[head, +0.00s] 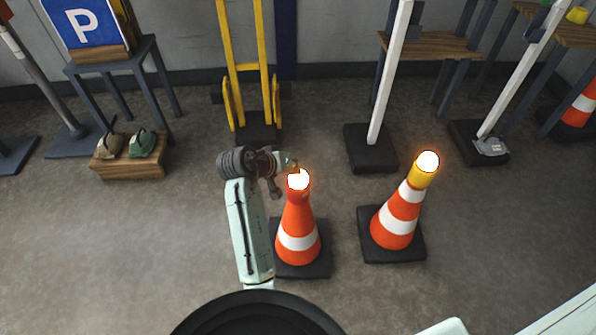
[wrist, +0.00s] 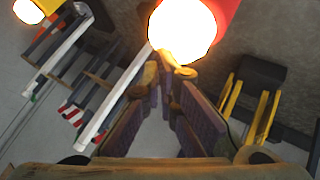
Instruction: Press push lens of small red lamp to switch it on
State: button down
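The small red lamp (head: 297,194) sits on top of the left orange-and-white cone (head: 298,225). Its lens (head: 298,180) glows bright white-orange. In the wrist view the glowing lens (wrist: 185,32) fills the top middle, with part of the red housing (wrist: 228,12) beside it. My gripper (head: 294,168) is at the lens, just above and behind it in the head view. In the wrist view my fingertips (wrist: 167,72) are close together, appear shut and empty, and reach the lens's lower edge. The glare hides whether they touch it.
A second cone (head: 397,218) to the right bears a lit yellow lamp (head: 427,165). A yellow hand truck (head: 252,70) stands behind my arm. White posts on dark bases (head: 370,150) stand behind the cones. A wooden block (head: 128,165) is at left. Front floor is clear.

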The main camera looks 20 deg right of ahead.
jog(key=shift+s+d+f+p, duration=0.1)
jog(key=shift+s+f+p, duration=0.15)
jog(key=shift+f, duration=0.2)
jog(key=shift+s+d+f+p, duration=0.15)
jog(key=shift+f+p, duration=0.1)
jog(key=shift+f, duration=0.15)
jog(key=shift+a+r, duration=0.1)
jog(key=r+p, duration=0.6)
jog(key=shift+w+r, duration=0.2)
jog(key=shift+r, duration=0.05)
